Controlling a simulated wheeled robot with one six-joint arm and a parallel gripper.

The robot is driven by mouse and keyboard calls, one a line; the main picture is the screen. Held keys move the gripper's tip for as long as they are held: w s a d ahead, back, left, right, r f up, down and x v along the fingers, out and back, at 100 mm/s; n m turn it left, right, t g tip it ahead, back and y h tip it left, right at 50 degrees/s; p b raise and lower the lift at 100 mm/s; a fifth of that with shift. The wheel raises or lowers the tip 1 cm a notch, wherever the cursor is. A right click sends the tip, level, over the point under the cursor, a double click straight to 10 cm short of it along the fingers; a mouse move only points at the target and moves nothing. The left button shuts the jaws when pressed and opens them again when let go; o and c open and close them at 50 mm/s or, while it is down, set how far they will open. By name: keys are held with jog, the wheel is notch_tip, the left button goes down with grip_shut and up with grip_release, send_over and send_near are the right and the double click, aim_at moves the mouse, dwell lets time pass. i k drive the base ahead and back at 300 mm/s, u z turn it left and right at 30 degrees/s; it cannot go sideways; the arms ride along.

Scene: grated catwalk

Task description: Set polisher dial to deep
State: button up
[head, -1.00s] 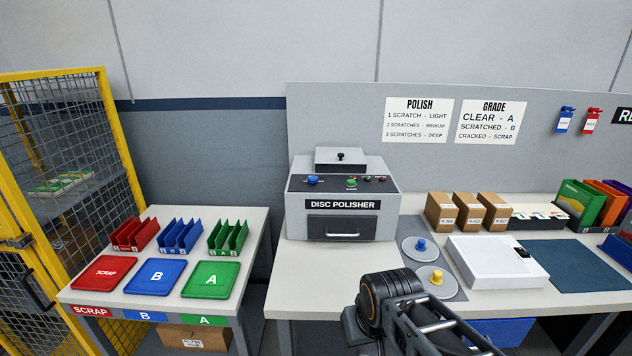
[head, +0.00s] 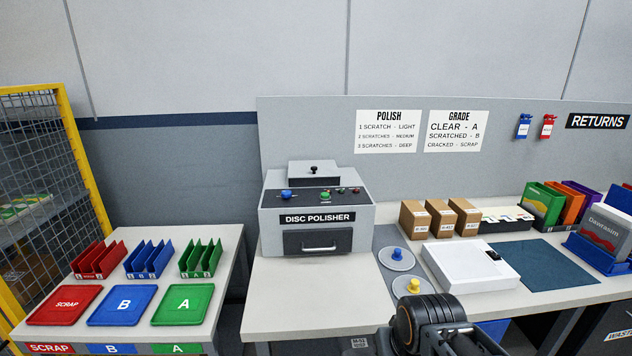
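The disc polisher (head: 317,222) is a grey box with a dark sloped panel, standing on the left part of the white bench. Its panel carries a blue knob (head: 286,195) at the left, a green knob or button (head: 325,197) in the middle, and small red and dark controls at the right. Which one is the dial, and its setting marks, are too small to tell. A dark drawer front with a handle is below the label and looks shut. Part of my arm shows at the bottom, in front of the bench; my gripper's fingers are not visible.
Grey discs with blue and yellow knobs (head: 397,254) lie right of the polisher, beside a white flat box (head: 469,275). Cartons (head: 413,219) stand behind. A side table at left holds scrap, B and A trays (head: 183,304). The bench before the polisher is clear.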

aim_at(286, 194)
jog(key=u, duration=0.15)
jog(key=i, duration=0.9)
jog(key=u, duration=0.5)
